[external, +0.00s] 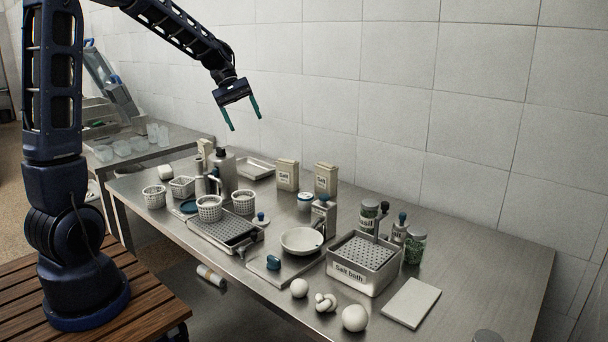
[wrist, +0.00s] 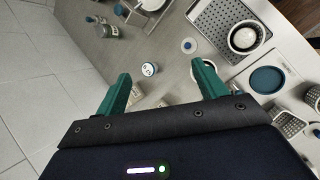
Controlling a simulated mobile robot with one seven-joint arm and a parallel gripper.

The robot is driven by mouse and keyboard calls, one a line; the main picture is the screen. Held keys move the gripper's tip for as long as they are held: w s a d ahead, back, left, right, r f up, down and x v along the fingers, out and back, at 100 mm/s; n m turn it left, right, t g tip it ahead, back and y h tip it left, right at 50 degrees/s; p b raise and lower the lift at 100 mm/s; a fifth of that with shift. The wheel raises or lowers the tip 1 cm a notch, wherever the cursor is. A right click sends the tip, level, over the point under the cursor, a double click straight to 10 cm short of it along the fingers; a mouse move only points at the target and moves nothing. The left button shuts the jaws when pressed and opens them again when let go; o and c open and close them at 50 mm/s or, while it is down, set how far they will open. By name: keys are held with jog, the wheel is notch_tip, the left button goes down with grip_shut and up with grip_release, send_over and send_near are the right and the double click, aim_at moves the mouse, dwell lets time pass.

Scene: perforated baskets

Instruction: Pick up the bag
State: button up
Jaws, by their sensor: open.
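No thing is plainly a bag. Two upright beige packets labelled "Salt" look closest: one (external: 287,175) at the back middle of the steel table and one (external: 326,180) just right of it. A smaller pale packet (external: 205,147) stands further left, partly hidden by bottles. My gripper (external: 246,124) is open and empty, high above the back of the table, above and left of the two packets. In the wrist view its green fingers (wrist: 162,73) are spread wide with nothing between them. Beige shapes just beyond the fingers may be packets, but I cannot tell.
A white-lidded jar (external: 305,201) stands in front of the packets. A grey bottle (external: 223,168) and a shallow tray (external: 256,167) are to their left. Perforated baskets (external: 210,208), a bowl (external: 301,240) and a salt bath tray (external: 346,279) fill the front. The tiled wall is close behind.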

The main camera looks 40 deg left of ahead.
jog(key=w+a+f+n+h, duration=0.2)
jog(key=w+a+f+n, duration=0.1)
jog(key=w+f, duration=0.3)
jog(key=w+a+f+n+h, duration=0.2)
jog(key=w+a+f, duration=0.15)
jog(key=w, duration=0.35)
jog(key=n+t+h, duration=0.2)
jog(key=n+h, duration=0.1)
jog(key=n, duration=0.2)
send_near(297, 173)
jog(key=x, duration=0.5)
jog(key=shift+s+d+f, duration=0.1)
jog(key=shift+s+d, duration=0.1)
jog(key=shift+d, duration=0.2)
jog(key=c, duration=1.4)
